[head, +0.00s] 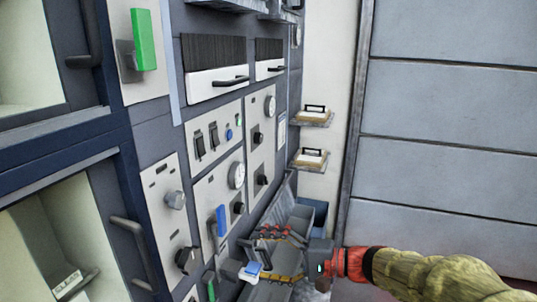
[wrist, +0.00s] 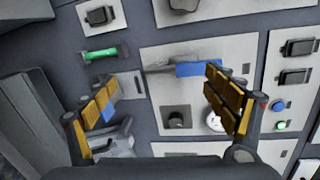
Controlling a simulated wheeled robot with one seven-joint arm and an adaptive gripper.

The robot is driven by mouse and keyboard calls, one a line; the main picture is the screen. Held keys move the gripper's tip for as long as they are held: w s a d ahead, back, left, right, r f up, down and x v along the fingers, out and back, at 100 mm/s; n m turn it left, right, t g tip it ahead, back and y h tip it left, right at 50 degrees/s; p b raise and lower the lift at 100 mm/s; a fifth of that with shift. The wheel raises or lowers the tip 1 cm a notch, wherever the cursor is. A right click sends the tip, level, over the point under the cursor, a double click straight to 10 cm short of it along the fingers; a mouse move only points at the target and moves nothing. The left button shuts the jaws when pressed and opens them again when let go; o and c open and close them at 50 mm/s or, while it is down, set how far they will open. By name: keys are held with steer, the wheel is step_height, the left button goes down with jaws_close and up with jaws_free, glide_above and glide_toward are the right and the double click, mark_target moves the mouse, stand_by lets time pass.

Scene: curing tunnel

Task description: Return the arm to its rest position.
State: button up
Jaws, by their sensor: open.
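My arm comes in from the lower right in the head view, with a yellowish sleeve and a red band. My gripper (head: 262,258) is at its end, low in front of the control panels. In the wrist view my gripper (wrist: 165,105) has its two yellow-padded fingers wide apart with nothing between them. Beyond them is a panel with a blue lever handle (wrist: 200,69), partly covered by the right finger. The blue lever handle also shows in the head view (head: 221,221), left of my gripper.
A green lever handle (head: 143,39) is at upper left. Knobs, dials and switches (head: 214,135) cover the panels. Door handles (head: 132,245) stick out at lower left. Two small wall shelves (head: 312,165) stand behind. A grey panelled wall (head: 450,150) fills the right.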

steer(key=s+d+f+n+g+h, duration=0.1)
steer(key=s+d+f+g+h, duration=0.1)
steer(key=s+d+f+h, duration=0.35)
steer(key=s+d+f+g+h, duration=0.25)
steer(key=s+f, duration=0.35)
steer(key=s, duration=0.4)
steer(key=s+d+r+n+t+h, duration=0.2)
steer(key=s+d+r+h, duration=0.1)
steer(key=d, duration=0.3)
steer(key=s+d+r+n+t+h, duration=0.2)
steer(key=s+d+r+t+h, duration=0.1)
steer(key=s+d+r+h, duration=0.1)
steer(key=shift+s+d+r, duration=0.3)
steer(key=shift+s+d, duration=0.2)
steer(key=shift+d, duration=0.75)
steer(key=shift+c, duration=0.7)
